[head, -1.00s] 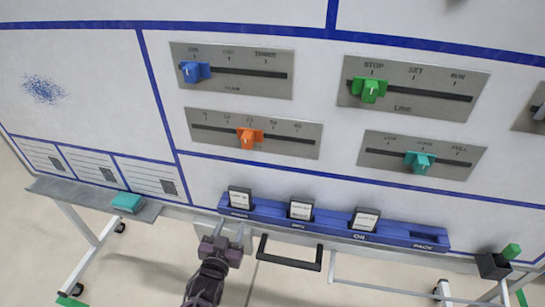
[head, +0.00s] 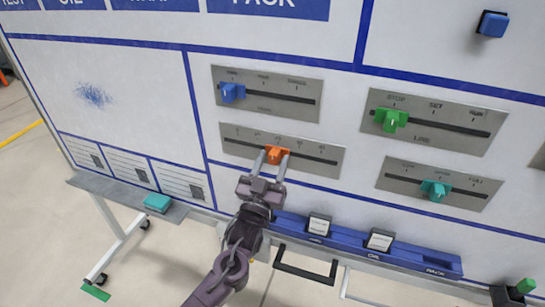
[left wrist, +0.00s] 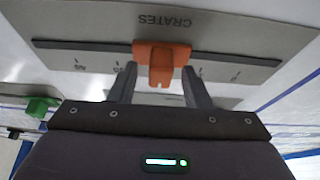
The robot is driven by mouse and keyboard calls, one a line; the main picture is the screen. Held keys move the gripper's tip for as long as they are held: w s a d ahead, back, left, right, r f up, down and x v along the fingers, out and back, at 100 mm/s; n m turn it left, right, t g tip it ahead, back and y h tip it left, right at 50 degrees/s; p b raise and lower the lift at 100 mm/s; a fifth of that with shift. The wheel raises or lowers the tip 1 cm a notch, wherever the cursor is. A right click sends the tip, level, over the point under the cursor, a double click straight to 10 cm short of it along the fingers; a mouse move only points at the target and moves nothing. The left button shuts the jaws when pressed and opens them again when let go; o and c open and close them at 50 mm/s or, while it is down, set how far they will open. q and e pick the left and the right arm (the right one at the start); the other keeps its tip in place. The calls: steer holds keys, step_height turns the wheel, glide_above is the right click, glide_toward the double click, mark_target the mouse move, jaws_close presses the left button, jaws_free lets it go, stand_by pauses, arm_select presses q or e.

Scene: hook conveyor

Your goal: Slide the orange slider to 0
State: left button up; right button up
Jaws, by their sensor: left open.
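The orange slider (head: 276,155) sits near the middle of its slot on a grey metal plate (head: 235,149) on the white board. In the left wrist view, the orange slider (left wrist: 161,60) shows close up, with the word CRATES on its plate (left wrist: 215,27). The 0 end of the scale is at the left of the slot in the head view. My left gripper (head: 270,164) is open, with one finger on each side of the slider's knob. In the left wrist view, the open fingers (left wrist: 160,88) flank the knob with gaps. My right gripper is not in view.
A blue slider (head: 232,92) is above, and a green slider (head: 390,120) and a teal slider (head: 436,190) are to the right. Below are a blue rail (head: 405,262) with cards, a black handle (head: 305,272) and a ledge with a teal block (head: 158,202).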

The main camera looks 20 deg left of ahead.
arm_select(q)
steer(key=shift+w, duration=0.2)
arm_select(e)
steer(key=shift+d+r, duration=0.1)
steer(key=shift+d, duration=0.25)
arm_select(q)
steer(key=shift+c, duration=0.3)
